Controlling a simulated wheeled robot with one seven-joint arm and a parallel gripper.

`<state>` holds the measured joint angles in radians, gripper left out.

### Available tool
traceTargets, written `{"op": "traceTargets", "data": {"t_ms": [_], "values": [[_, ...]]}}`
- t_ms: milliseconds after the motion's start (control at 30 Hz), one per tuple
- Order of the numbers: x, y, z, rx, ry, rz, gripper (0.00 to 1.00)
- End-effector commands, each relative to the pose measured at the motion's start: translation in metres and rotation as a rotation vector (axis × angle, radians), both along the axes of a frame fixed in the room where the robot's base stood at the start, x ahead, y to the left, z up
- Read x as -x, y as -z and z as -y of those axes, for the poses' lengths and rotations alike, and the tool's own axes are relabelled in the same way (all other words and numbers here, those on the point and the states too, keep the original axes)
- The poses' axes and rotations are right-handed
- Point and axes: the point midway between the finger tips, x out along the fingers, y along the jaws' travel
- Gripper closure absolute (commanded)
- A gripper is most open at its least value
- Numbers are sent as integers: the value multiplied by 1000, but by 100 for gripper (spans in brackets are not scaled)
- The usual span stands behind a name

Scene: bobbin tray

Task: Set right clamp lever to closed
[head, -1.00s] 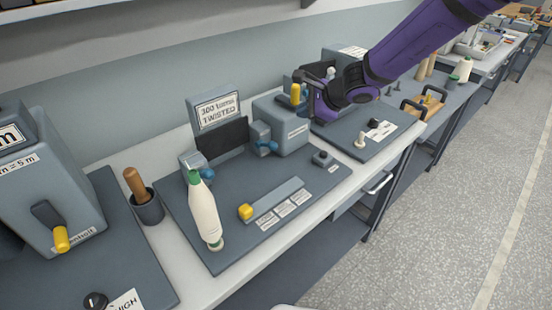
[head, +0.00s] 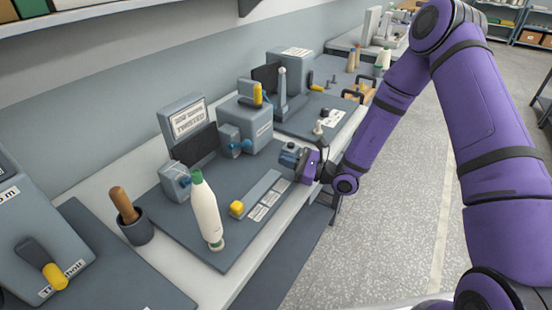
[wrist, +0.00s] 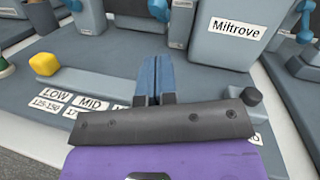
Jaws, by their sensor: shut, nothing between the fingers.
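The right clamp (head: 228,137) is a grey block with a blue lever (head: 241,146), beside the left face of a grey machine box (head: 250,122). In the wrist view the blue lever (wrist: 161,9) shows at the top, partly cut off. I cannot tell its setting for sure. The left clamp (head: 174,180), with its own blue lever, stands behind the white bobbin. My gripper (head: 291,156) is low over the right front of the grey board, apart from both clamps. Its blue fingers (wrist: 153,78) are together and empty, pointing towards the right clamp side.
A white bobbin (head: 207,215) with a green top stands on the board (head: 170,232). A yellow slider knob (head: 237,209) sits on a track with labels. A dark round knob (wrist: 251,95) is right of my fingers.

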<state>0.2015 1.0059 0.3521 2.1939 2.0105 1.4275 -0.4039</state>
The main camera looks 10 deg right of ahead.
Motion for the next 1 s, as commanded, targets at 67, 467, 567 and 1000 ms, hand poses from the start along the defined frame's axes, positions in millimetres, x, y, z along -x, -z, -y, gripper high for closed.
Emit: {"op": "traceTargets", "data": {"t_ms": [67, 467, 567, 1000], "values": [[-5, -2, -13, 0, -2, 1, 100], [-31, -9, -67, 1, -2, 1, 100], [-34, -9, -73, 1, -3, 1, 100], [-35, -10, -76, 3, -2, -1, 100]]}}
